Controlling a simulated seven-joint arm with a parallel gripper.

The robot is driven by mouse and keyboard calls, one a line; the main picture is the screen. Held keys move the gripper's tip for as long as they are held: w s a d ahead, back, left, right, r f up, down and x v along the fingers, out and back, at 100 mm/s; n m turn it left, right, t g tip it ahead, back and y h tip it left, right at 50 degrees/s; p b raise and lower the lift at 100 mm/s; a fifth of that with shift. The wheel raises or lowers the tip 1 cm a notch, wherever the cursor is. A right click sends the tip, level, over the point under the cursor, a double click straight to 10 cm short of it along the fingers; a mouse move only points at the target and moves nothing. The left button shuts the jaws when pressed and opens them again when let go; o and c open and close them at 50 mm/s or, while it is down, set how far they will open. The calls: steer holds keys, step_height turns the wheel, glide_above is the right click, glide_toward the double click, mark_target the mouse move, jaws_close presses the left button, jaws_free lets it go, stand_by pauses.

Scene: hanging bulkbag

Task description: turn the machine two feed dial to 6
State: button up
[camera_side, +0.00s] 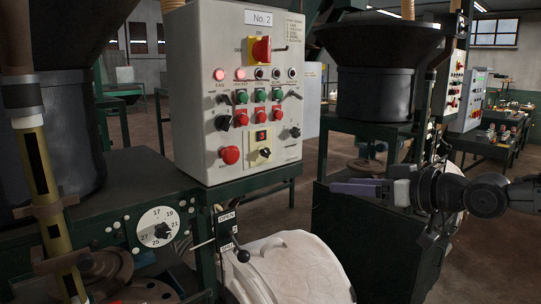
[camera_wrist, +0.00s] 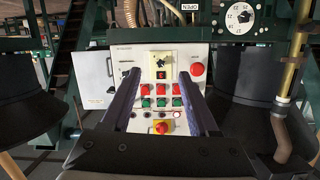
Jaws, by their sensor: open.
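The grey control panel (camera_side: 240,100) is marked No. 2. It carries a red-on-yellow main switch (camera_side: 261,49), rows of red and green buttons and several black knobs; their small labels are unreadable. A white dial (camera_side: 158,227) with numbers from 17 to 27 around its rim sits on the green frame, lower left of the panel. My gripper (camera_side: 338,188) is right of the panel, apart from it and from the dial. In the wrist view my gripper (camera_wrist: 160,74) is open and empty, its fingers framing the upside-down panel (camera_wrist: 190,62). The dial (camera_wrist: 240,18) shows upper right.
A black lever (camera_side: 242,254) beside an OPEN plate stands right of the dial. A white bulk bag (camera_side: 290,270) lies below the panel. A dark hopper (camera_side: 375,70) stands behind my gripper. A yellow tube (camera_side: 45,190) stands left of the dial.

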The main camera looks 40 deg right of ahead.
steer(key=w+r+t, duration=0.3)
steer(key=w+r, duration=0.1)
steer(key=w, duration=0.3)
glide_toward(268, 154)
steer(key=shift+m, duration=0.3)
steer(key=w, duration=0.9)
steer(key=shift+a+r, duration=0.1)
steer(key=shift+r, duration=0.1)
jaws_close()
